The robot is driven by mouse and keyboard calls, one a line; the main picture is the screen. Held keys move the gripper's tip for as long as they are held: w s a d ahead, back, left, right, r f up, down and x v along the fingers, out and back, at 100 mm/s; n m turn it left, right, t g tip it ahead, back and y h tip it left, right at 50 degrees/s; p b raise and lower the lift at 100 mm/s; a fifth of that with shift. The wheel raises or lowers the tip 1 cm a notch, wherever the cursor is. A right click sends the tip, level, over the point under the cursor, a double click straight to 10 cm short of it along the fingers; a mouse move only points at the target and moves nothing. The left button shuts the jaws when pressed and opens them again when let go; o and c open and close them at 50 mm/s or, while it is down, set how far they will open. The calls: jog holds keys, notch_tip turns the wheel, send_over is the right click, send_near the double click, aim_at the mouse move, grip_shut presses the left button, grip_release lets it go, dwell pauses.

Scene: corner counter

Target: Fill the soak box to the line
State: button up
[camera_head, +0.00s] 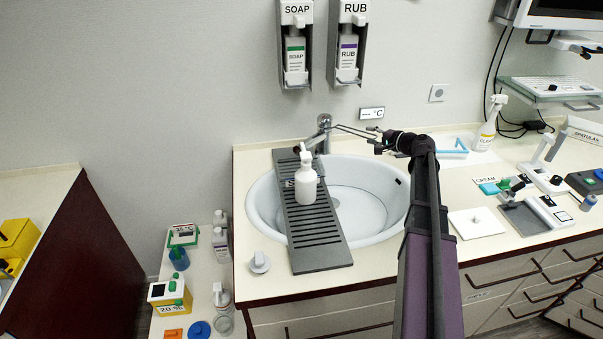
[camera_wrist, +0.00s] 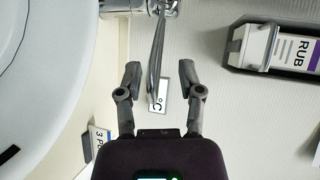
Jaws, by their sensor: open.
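My gripper (camera_head: 373,137) is open behind the right side of the basin, beside the tap (camera_head: 323,123). In the wrist view its two fingers (camera_wrist: 160,70) stand apart, with the tap's long thin grey lever (camera_wrist: 157,50) between them in the picture; I cannot tell whether they touch it. The white washbasin (camera_head: 365,195) shows no clear water. A grey slatted board (camera_head: 318,250) lies across its left side, and a white pump bottle (camera_head: 306,185) stands on it. No box is clearly marked as the soak box; a blue-rimmed tray (camera_head: 453,148) sits at the back right.
SOAP (camera_head: 294,50) and RUB (camera_head: 347,50) dispensers hang above the tap. A temperature sign (camera_head: 371,113) is on the wall. A spray bottle (camera_head: 487,125) and a white board (camera_head: 476,222) are right of my arm. A 20 % box (camera_head: 171,297) stands lower left.

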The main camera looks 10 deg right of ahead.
jog(key=shift+w+a+r+p, duration=0.15)
jog(key=shift+w+r+p, duration=0.05)
jog(key=shift+r+p, duration=0.65)
jog(key=shift+w+a+r+p, duration=0.1)
jog(key=shift+w+r+p, duration=0.05)
jog(key=shift+r+p, duration=0.7)
dwell(6.3)
